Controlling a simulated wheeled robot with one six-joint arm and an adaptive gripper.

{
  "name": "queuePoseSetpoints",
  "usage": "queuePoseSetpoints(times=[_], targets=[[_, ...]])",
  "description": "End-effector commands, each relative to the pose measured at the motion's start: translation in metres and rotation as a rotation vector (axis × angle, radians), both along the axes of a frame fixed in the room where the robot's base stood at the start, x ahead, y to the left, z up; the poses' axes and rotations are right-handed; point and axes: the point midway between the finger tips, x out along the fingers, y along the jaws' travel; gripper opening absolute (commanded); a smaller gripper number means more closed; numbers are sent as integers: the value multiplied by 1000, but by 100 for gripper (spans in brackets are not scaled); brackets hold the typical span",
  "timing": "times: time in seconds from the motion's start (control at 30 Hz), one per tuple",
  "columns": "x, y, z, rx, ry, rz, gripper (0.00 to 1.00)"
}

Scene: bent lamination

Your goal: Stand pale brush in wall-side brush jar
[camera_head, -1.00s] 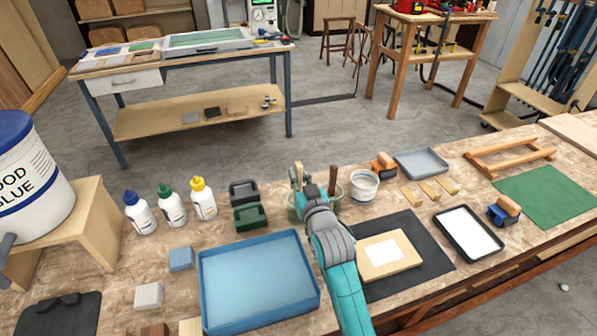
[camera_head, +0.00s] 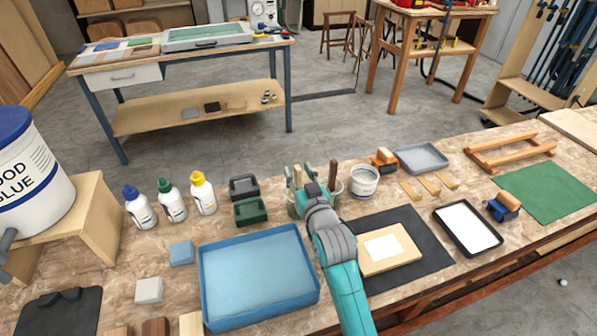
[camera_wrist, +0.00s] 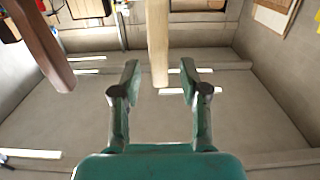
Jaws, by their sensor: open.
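In the wrist view my gripper (camera_wrist: 160,66) is open, its two green fingers apart. The pale brush (camera_wrist: 158,40) has its light wooden handle end between and just beyond the fingers, not gripped. A dark brown handle (camera_wrist: 40,42) shows at the upper left. Clear jar edges show on both sides, the left jar (camera_head: 291,207) and right jar (camera_head: 340,186); the brushes' lower ends are hidden.
Dark and green holders (camera_head: 250,212) and glue bottles (camera_head: 203,194) stand to the left. A blue tray (camera_head: 257,272) lies in front, and a board on a dark mat (camera_head: 431,255) at right.

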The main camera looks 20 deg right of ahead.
Motion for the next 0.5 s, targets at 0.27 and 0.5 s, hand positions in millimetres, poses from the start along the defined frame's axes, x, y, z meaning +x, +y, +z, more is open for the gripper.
queuePoseSetpoints(times=[0.27, 0.5], targets=[[-48, 0, -1, 0, 2, 0, 44], [-89, 0, -1, 0, 2, 0, 44]])
